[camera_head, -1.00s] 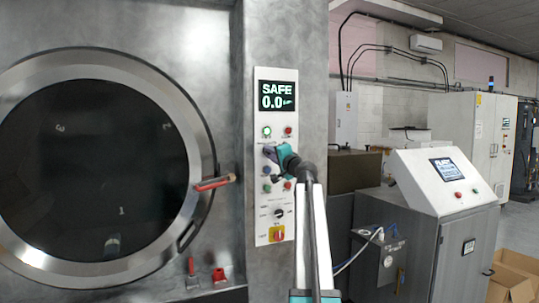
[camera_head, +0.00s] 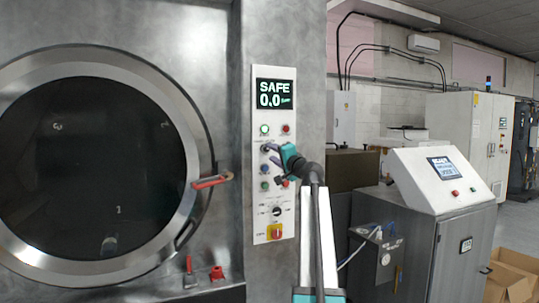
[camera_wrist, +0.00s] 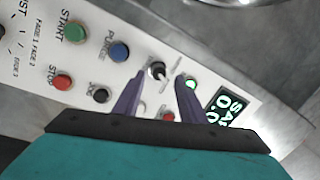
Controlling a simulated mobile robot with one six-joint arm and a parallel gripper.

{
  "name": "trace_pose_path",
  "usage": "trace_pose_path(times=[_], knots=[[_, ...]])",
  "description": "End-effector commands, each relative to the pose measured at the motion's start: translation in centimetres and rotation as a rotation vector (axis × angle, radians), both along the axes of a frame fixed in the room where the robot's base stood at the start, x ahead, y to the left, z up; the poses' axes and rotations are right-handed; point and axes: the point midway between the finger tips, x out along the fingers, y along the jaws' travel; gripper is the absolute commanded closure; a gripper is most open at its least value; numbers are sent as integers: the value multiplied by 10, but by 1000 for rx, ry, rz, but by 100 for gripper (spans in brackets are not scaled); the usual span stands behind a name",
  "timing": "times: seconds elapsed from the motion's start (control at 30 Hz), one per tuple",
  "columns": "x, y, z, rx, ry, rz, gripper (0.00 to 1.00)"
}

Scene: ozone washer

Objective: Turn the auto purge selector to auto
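The auto purge selector is a small black knob (camera_wrist: 157,70) with a light pointer mark, on the white control panel (camera_wrist: 205,70). It shows in the wrist view between the fingertips of my gripper (camera_wrist: 161,75). The two purple fingers are apart, one on each side of the knob. I cannot tell whether they touch it. In the head view my gripper (camera_head: 272,153) is at the upper middle of the panel and largely hides the selector. I cannot read the selector's setting.
A blue purge button (camera_wrist: 119,52), green start button (camera_wrist: 75,32), red stop button (camera_wrist: 62,82) and black jog button (camera_wrist: 100,95) are close by. The round washer door (camera_head: 200,130) with its red handle (camera_head: 211,181) is left of the panel. A grey console (camera_head: 440,200) stands right.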

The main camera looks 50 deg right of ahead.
Motion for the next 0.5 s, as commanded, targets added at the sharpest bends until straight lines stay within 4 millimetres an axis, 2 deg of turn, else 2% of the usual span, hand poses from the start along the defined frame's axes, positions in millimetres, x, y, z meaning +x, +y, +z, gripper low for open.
trace_pose_path(times=[0.5], knots=[[-66,22,-12,0,-1,-1,62]])
